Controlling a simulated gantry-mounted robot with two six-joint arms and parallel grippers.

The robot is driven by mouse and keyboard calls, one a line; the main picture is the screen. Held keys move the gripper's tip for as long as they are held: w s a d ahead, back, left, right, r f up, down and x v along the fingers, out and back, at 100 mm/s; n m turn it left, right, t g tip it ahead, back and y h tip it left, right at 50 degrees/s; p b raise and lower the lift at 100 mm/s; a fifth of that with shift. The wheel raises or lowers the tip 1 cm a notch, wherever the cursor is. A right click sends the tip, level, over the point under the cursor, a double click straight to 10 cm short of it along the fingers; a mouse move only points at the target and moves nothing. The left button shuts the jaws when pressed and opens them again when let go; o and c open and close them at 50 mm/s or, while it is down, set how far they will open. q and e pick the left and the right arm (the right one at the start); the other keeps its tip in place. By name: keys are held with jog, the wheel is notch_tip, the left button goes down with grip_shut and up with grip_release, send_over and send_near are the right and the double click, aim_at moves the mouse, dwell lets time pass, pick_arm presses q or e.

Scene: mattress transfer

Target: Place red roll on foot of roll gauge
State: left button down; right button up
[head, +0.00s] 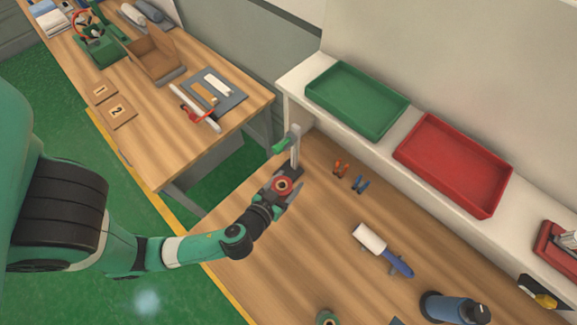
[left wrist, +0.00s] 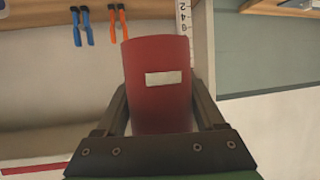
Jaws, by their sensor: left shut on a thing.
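My left gripper (head: 284,191) is shut on the red roll (head: 276,182). In the head view, I see the roll's round end with a lighter ring at its centre. In the left wrist view, the red roll (left wrist: 158,100) stands between the two fingers with a pale label on its side. The roll gauge (head: 295,147) is an upright grey post with a green slider on a dark foot (head: 292,170). The roll appears just in front of the foot, which it and the gripper partly hide; I cannot tell whether they touch. A numbered scale (left wrist: 184,18) shows behind the roll in the left wrist view.
Orange clips (head: 341,168) and blue clips (head: 360,184) lie right of the gauge. A white roller with a blue handle (head: 398,263) and a blue bottle (head: 447,307) are nearer. A green tray (head: 357,98) and a red tray (head: 453,163) sit on the shelf. Bare wood surrounds the roller.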

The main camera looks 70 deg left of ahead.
aim_at(292, 162)
pick_arm(q)
jog(key=w+a+f+b, duration=0.1)
jog(key=a+f+b, duration=0.1)
jog(key=a+f, duration=0.1)
jog(key=w+a+f+b, duration=0.2)
jog(key=a+f+b, duration=0.1)
jog(key=a, duration=0.1)
jog(key=w+a+f+b, duration=0.2)
jog(key=a, duration=0.2)
jog(key=shift+w+a+f+b, duration=0.2)
jog(key=shift+a+f+b, duration=0.1)
jog(key=shift+f, duration=0.1)
jog(key=f, duration=0.1)
jog(key=f+b, duration=0.1)
jog(key=f, duration=0.1)
jog(key=shift+w+a+f, duration=0.1)
jog(key=shift+w+a, duration=0.05)
jog(key=shift+a, duration=0.15)
jog(key=shift+f+b, duration=0.35)
jog(key=shift+f, duration=0.05)
jog(key=shift+r, duration=0.1)
